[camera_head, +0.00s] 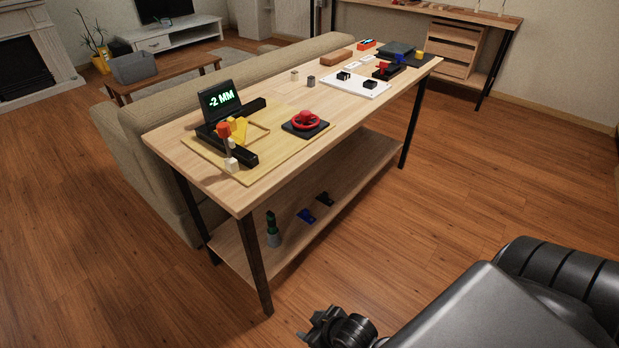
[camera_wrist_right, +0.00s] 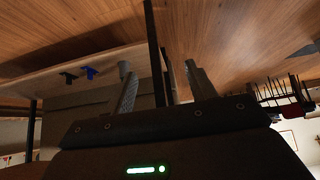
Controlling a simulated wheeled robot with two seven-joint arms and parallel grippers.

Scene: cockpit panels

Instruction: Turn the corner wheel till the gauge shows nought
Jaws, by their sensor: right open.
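The gauge (camera_head: 222,99) is a dark tilted screen on the table's left part; it reads "-2 MM" in green. The red corner wheel (camera_head: 305,119) sits on a flat black base to the right of the gauge, near the table's front edge. My right gripper (camera_head: 318,326) is low at the bottom of the head view, well in front of the table and far from the wheel. In the right wrist view its two grey fingers (camera_wrist_right: 158,70) stand apart with nothing held between them. My left gripper is not in view.
The wooden table (camera_head: 262,185) has black legs and a lower shelf with a green-topped item (camera_head: 272,228) and small blue and black pieces. Yellow, red and white parts stand by the gauge. A white board (camera_head: 352,87) lies farther right. A sofa (camera_head: 140,120) is behind.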

